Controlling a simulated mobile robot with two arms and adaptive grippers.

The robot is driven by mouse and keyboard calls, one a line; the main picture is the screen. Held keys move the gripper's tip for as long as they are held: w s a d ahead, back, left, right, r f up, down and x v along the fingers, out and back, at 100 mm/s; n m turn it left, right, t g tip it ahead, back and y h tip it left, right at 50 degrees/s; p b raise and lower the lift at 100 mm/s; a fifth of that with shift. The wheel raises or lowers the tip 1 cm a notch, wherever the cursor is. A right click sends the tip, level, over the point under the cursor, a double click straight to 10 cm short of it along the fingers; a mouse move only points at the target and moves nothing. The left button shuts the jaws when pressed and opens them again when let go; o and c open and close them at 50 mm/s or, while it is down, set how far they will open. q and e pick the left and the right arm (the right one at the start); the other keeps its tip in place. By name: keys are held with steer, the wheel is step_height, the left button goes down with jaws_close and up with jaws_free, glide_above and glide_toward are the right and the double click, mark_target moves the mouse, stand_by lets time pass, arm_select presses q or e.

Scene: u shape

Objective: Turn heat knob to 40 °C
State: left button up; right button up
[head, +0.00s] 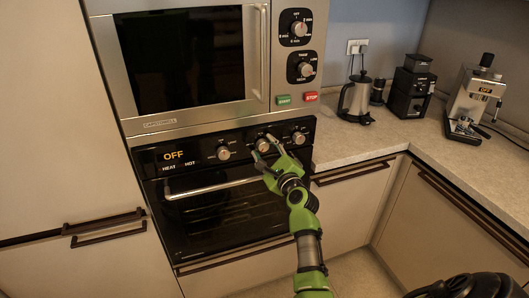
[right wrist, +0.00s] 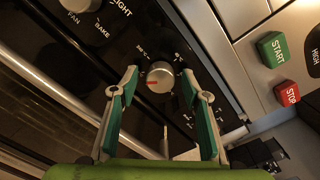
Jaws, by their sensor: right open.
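The oven's control panel carries three round silver knobs. The middle knob (head: 262,145), with small numbers around it, fits the heat knob. It also shows in the right wrist view (right wrist: 160,76), with a red-orange mark on its face pointing left in that picture. My right gripper (head: 265,148) is open at this knob, with one finger on each side of it. In the right wrist view the gripper (right wrist: 159,76) shows a gap between each fingertip and the knob. The oven display (head: 173,155) reads OFF. My left gripper is not in view.
A function knob (head: 223,153) is left of the middle knob, and another knob (head: 298,137) is right of it. The oven handle (head: 215,187) runs below. The microwave (head: 185,60) sits above, with a green START button (head: 284,99) and red STOP button (head: 311,96).

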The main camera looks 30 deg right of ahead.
steer(key=shift+w, duration=0.25)
steer(key=c, duration=1.1)
steer(key=shift+n, duration=0.3)
